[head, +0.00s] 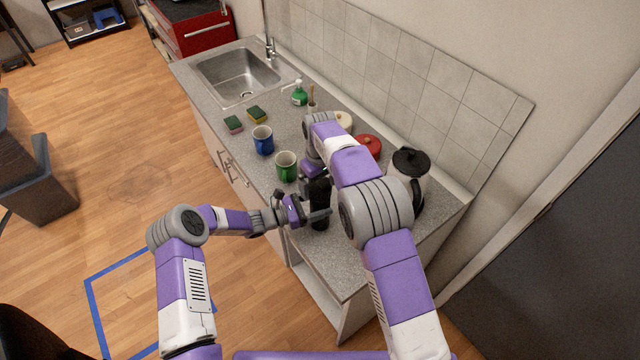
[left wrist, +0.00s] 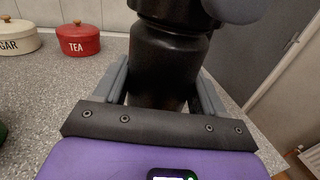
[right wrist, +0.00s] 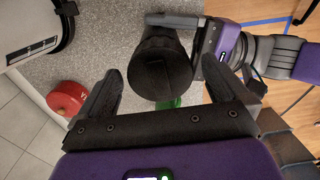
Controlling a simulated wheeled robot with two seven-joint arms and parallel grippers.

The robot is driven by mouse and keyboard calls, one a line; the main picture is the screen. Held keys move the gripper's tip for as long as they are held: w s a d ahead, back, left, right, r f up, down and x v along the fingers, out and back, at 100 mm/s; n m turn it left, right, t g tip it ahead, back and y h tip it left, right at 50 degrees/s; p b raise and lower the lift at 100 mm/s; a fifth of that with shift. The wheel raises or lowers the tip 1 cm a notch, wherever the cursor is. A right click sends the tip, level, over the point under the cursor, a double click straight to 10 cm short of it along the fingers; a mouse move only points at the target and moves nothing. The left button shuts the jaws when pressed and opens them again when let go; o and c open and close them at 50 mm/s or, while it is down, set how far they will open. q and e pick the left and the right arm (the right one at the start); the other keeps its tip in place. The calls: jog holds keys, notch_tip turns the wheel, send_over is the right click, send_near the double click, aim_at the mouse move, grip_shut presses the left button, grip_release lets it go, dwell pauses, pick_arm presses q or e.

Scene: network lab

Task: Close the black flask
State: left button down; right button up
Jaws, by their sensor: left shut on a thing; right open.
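The black flask (head: 320,212) stands upright near the front edge of the grey counter. My left gripper (head: 312,214) is shut on its body from the side; the left wrist view shows the flask (left wrist: 165,62) between the two fingers. My right gripper (right wrist: 165,95) is open above the flask, pointing down. In the right wrist view the flask's round dark top (right wrist: 160,68) lies ahead of the spread fingers, with no visible contact. I cannot tell whether a separate lid is on it. My right arm hides part of this area in the head view.
A green mug (head: 286,167) and a blue mug (head: 263,140) stand left of the flask. A kettle (head: 410,178) stands to the right. Behind are a red tea canister (head: 369,145) and a white sugar canister (left wrist: 18,38). The counter's front right corner is clear.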

aim_at(311, 206)
notch_tip(311, 206, up, 11)
jog(key=shift+r, duration=0.2)
pick_arm(q)
grip_release()
dwell(0.3)
jog(key=b+v, duration=0.1)
jog(key=v, duration=0.6)
jog(key=shift+s+a, duration=0.15)
jog(key=shift+a, duration=0.15)
pick_arm(e)
jog(key=shift+f, duration=0.75)
